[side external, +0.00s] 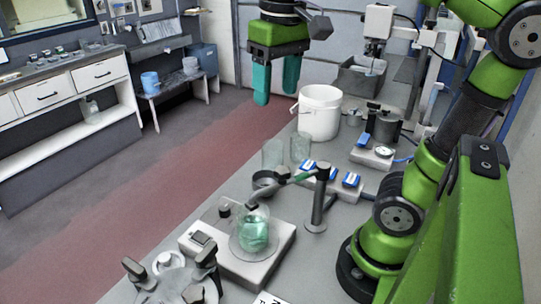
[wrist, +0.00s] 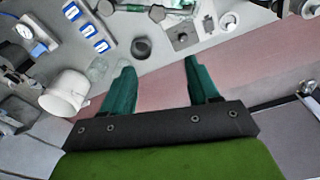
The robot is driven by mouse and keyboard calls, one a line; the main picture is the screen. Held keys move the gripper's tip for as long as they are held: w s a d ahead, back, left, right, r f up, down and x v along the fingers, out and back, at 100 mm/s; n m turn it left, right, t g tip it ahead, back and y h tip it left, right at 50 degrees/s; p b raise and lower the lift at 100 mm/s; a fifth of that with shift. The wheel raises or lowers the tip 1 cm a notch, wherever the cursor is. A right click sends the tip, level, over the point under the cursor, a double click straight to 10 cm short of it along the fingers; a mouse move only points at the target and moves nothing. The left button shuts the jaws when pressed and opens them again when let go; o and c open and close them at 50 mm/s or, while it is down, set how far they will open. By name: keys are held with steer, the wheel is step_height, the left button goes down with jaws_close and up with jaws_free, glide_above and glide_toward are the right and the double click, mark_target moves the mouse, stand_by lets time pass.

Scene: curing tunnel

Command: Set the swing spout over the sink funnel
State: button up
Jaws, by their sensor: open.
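The swing spout (side external: 301,177) is a thin arm on a dark upright post (side external: 318,205). It slants left and down in the side view; I cannot tell exactly where its tip ends. A dark round cup, which looks like the sink funnel (side external: 262,184), is on the bench left of the post, close to the spout in the picture. The funnel also shows in the wrist view (wrist: 141,48), with the spout (wrist: 178,5) at the top edge. My gripper (side external: 276,93) is open and empty, high above the bench's far edge, well away from the spout. Its teal fingers (wrist: 159,67) are apart.
A beaker of teal liquid (side external: 254,233) stands on a white plate unit (side external: 265,266) near the spout. Clear glasses (side external: 272,154), blue-labelled blocks (side external: 350,180) and a white bucket (side external: 319,113) stand farther back. A gauge device (side external: 382,152) is at right. Air around my gripper is clear.

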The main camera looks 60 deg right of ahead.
mark_target(282, 169)
steer(key=shift+g, duration=0.5)
steer(key=f, duration=0.5)
steer(key=s+f, duration=0.1)
steer(key=f, duration=0.4)
steer(key=s+f, duration=0.1)
steer(key=f, duration=0.4)
steer(key=shift+a+f, duration=0.3)
steer(key=shift+a, duration=0.05)
steer(key=shift+c, duration=0.2)
jaws_close()
